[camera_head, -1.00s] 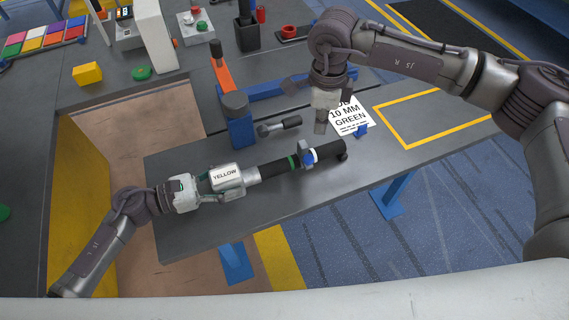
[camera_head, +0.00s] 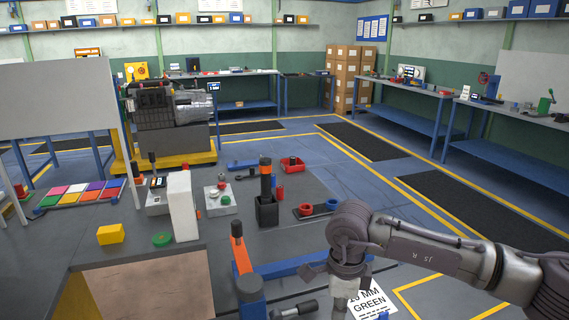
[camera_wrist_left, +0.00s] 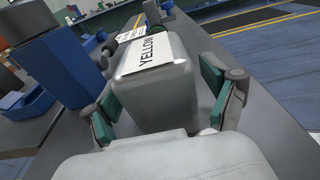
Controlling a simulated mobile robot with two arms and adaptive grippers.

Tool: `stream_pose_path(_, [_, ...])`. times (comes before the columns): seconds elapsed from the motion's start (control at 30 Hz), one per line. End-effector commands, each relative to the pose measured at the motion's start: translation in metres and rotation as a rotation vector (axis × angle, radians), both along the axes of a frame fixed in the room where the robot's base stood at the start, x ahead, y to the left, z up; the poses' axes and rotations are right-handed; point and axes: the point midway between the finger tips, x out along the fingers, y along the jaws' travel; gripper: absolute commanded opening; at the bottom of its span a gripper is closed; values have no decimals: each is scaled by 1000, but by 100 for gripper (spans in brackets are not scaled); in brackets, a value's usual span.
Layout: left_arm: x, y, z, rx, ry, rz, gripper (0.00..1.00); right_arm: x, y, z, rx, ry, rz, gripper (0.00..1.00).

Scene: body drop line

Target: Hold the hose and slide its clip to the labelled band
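The silver hose end block (camera_wrist_left: 155,90), labelled YELLOW, fills the middle of the left wrist view. My right gripper (camera_head: 342,295) points down beside the white card (camera_head: 370,302), which reads "10 MM GREEN". Its fingertips are small and near the lower edge, so its opening is unclear.
A black holder (camera_head: 267,210), white box (camera_head: 184,207) and yellow block (camera_head: 110,234) are farther back.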

Motion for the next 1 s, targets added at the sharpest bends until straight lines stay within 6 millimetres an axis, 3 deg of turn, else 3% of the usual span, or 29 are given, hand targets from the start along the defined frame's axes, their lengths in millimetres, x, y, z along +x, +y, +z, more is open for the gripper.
stream_pose_path(0.37, [-1, 7, 4, -2, -4, 3, 87, 0, 0, 0, 0, 0, 0, 0])
stream_pose_path(0.8, [-27, 87, 11, -1, -2, 3, 87, 0, 0, 1, 0, 0, 0, 0])
stream_pose_path(1.0, [-34, 109, 14, -2, -2, 1, 87, 0, 0, 1, 0, 0, 0, 0])
